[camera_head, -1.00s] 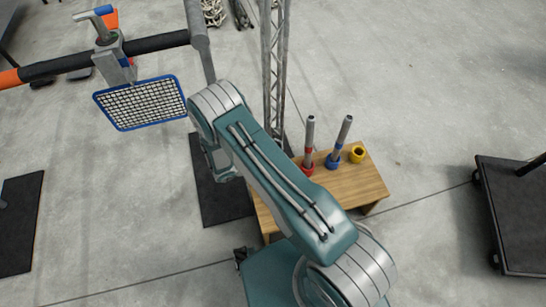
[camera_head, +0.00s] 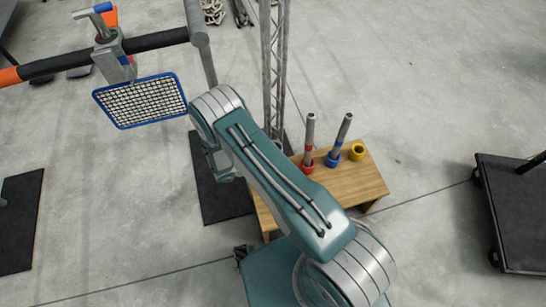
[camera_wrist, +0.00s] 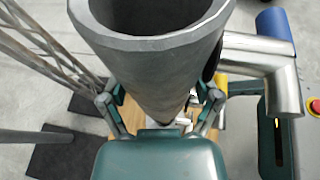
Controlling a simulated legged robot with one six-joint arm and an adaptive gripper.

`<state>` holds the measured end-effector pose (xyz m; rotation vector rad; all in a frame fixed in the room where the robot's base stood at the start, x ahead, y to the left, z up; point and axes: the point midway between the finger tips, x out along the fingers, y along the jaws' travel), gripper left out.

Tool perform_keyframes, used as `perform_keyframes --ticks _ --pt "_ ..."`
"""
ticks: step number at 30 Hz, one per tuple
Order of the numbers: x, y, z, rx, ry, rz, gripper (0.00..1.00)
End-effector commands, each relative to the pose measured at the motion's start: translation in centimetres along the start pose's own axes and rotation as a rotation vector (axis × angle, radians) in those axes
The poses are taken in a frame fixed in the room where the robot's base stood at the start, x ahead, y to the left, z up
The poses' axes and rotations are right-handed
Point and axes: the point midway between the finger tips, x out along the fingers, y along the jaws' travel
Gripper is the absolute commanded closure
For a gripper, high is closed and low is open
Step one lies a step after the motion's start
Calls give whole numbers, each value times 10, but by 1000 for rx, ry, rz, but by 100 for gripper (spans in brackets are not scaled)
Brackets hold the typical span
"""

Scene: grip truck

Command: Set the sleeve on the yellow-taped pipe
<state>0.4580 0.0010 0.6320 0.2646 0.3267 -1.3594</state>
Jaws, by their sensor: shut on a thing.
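My gripper (camera_wrist: 160,118) is shut on a dark grey hollow tube, apparently the sleeve (camera_wrist: 150,62). Its wide open end faces the wrist camera and its far end narrows down between the fingers. In the head view my arm hides the gripper and sleeve.
The wooden table (camera_head: 362,185) is partly behind my arm. A lattice post (camera_head: 275,75) rises behind it. A blue-rimmed mesh panel (camera_head: 142,100) and a black bar (camera_head: 157,41) are at left. A dark cart (camera_head: 515,220) is at right. Open floor lies between table and cart.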

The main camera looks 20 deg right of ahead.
Motion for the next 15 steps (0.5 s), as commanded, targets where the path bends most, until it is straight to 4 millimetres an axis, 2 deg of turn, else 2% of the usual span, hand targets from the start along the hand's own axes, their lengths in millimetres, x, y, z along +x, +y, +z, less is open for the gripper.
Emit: perform_keyframes --ticks 15 --pt "6 0 -16 -1 -2 0 80"
